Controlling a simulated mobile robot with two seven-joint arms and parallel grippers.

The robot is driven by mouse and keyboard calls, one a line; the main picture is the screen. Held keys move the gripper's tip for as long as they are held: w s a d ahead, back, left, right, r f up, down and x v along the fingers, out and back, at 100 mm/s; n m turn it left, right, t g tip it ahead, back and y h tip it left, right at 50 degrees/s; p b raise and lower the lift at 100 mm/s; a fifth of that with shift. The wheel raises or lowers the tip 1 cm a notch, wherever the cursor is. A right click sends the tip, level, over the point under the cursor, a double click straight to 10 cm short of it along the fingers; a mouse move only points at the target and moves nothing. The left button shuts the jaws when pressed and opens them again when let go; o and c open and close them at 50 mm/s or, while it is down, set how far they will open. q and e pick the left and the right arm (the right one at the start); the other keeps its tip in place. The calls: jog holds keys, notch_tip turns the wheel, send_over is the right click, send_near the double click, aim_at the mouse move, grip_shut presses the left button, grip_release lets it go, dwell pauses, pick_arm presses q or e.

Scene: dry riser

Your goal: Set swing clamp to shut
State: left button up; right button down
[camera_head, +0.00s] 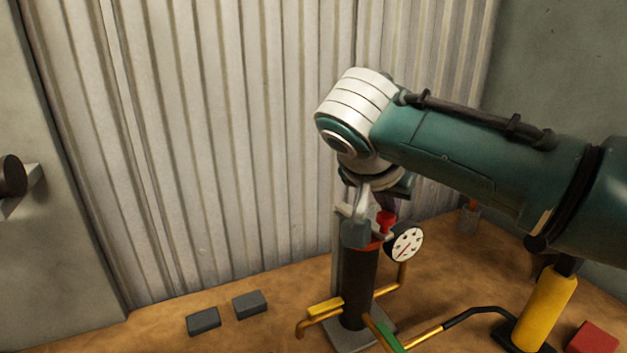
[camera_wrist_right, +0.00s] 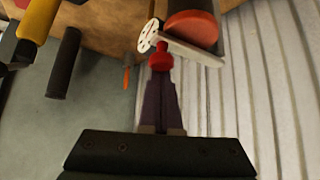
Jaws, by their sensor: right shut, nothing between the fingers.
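The swing clamp has a pale grey bar (camera_wrist_right: 190,50) with a red knob (camera_wrist_right: 160,60) at its end, beside the round red top (camera_wrist_right: 190,27) of the dark riser. In the head view the red knob (camera_head: 386,219) shows at the right of the riser's top, and the dark riser column (camera_head: 359,285) stands upright. My right gripper (camera_wrist_right: 162,76) is shut and empty, its dark fingers together with their tips at the red knob. Whether they touch it I cannot tell. In the head view my wrist partly hides the gripper above the clamp. My left gripper is not in view.
A white dial gauge (camera_head: 404,243) sits right of the riser. Yellow pipes (camera_head: 326,307) stick out low around it. A yellow post (camera_head: 543,306) and a red block (camera_head: 593,338) stand at right. Two dark blocks (camera_head: 203,321) lie left. A corrugated wall (camera_head: 220,150) is behind.

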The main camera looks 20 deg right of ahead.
jog(key=shift+s+a+m, duration=0.1)
jog(key=shift+a+m, duration=0.2)
jog(key=shift+s+a, duration=0.1)
jog(key=shift+a, duration=0.35)
